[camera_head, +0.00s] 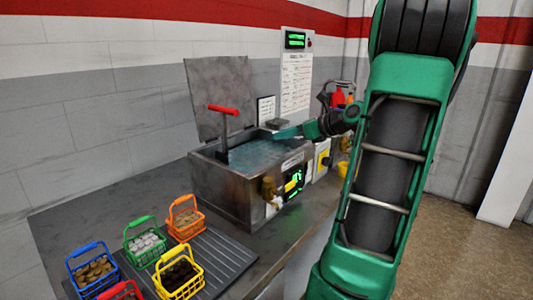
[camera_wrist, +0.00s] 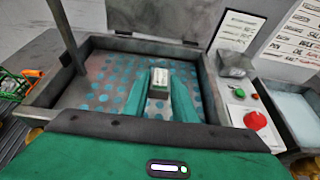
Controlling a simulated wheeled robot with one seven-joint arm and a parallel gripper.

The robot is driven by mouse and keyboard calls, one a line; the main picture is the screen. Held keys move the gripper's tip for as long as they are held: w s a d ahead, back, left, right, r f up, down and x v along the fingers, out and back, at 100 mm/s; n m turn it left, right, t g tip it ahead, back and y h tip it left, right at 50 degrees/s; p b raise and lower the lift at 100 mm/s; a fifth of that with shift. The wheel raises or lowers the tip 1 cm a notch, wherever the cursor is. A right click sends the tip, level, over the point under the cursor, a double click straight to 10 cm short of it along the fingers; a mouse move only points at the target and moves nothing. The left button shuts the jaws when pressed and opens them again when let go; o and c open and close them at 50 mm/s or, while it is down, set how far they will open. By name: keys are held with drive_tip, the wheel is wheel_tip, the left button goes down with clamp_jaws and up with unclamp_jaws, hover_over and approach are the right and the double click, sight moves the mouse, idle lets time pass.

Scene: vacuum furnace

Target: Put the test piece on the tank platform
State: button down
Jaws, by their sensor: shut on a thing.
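The test piece (camera_wrist: 160,78), a small pale grey block, is held between the green fingers of my gripper (camera_wrist: 161,92) in the wrist view. The tank (camera_head: 213,181) is an open metal box with its lid (camera_head: 220,95) raised. Its platform (camera_wrist: 112,70), a grey plate with teal round holes, lies below my gripper in the wrist view. In the head view my gripper (camera_head: 286,132) reaches over the tank's right edge. The test piece cannot be made out there. The gap between the test piece and the platform is hard to judge.
A red-handled lever (camera_head: 224,110) rises at the tank's left side. Several coloured baskets (camera_head: 145,240) with small parts stand on a ribbed mat (camera_head: 228,255) at front left. A control box with red and green buttons (camera_wrist: 255,121) and a second basin (camera_wrist: 297,107) are right of the tank.

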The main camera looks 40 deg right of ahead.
hover_over(273, 156)
wheel_tip(273, 156, down, 2)
drive_tip(key=shift+s+a+f, duration=0.15)
drive_tip(key=shift+f, duration=2.1)
drive_tip(key=shift+f, duration=0.1)
drive_tip(key=c, duration=1.5)
unclamp_jaws()
drive_tip(key=shift+o, duration=0.2)
drive_tip(key=v, duration=1.2)
